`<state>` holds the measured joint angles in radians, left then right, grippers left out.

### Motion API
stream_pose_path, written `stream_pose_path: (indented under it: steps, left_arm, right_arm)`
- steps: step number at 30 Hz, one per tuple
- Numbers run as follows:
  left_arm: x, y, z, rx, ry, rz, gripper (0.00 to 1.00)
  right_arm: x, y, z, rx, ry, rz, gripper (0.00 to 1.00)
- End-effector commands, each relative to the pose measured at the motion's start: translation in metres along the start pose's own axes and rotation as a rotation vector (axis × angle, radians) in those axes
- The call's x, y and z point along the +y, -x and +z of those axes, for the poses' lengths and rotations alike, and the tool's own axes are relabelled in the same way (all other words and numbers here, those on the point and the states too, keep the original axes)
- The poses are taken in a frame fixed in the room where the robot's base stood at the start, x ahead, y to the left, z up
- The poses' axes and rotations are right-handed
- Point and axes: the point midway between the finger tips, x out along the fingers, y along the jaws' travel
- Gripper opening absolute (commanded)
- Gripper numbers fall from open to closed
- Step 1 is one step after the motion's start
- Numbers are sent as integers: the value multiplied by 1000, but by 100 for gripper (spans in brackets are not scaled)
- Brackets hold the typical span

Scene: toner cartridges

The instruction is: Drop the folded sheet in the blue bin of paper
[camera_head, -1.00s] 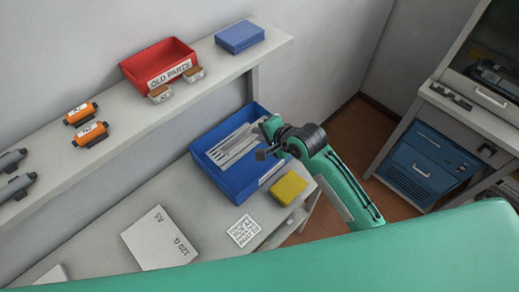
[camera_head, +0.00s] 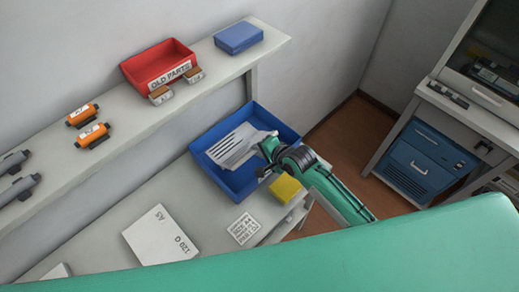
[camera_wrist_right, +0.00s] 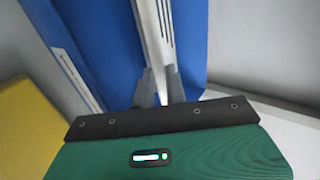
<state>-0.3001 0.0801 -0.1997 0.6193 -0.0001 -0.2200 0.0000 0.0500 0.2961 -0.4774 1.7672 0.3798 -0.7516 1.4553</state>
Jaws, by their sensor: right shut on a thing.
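The blue bin (camera_head: 213,180) stands on the desk at the centre of the head view. White sheets with grey lines (camera_head: 233,148) show inside its outline. My right gripper (camera_head: 266,158) is over the bin's right side. In the right wrist view its fingers (camera_wrist_right: 158,88) are shut on the folded sheet (camera_wrist_right: 152,38), a thin white piece with print seen nearly edge-on. The bin's blue wall (camera_wrist_right: 95,45) lies behind and beside it. In the head view I cannot clearly tell the held sheet from other paper. My left gripper is not in view.
A yellow block (camera_head: 286,187) sits beside the bin, close to my right arm. A white A5 paper pack (camera_head: 158,235) and a printed label (camera_head: 243,229) lie on the desk. The shelf above holds a red bin (camera_head: 146,68), a blue box (camera_head: 239,38) and orange cartridges (camera_head: 92,136).

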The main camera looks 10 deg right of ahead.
Motion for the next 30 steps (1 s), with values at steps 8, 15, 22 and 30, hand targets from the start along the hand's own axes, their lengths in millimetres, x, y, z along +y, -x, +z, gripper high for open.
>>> stream_pose_path:
  steps: [8,15,22,30]
  left_arm:
    - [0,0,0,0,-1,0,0]
    - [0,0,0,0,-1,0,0]
    - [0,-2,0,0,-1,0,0]
    - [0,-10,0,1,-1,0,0]
  right_arm:
    - [4,-3,0,0,0,0,35]
    - [4,-3,0,0,0,0,35]
    - [0,8,0,0,0,0,35]
    - [1,56,0,0,0,0,35]
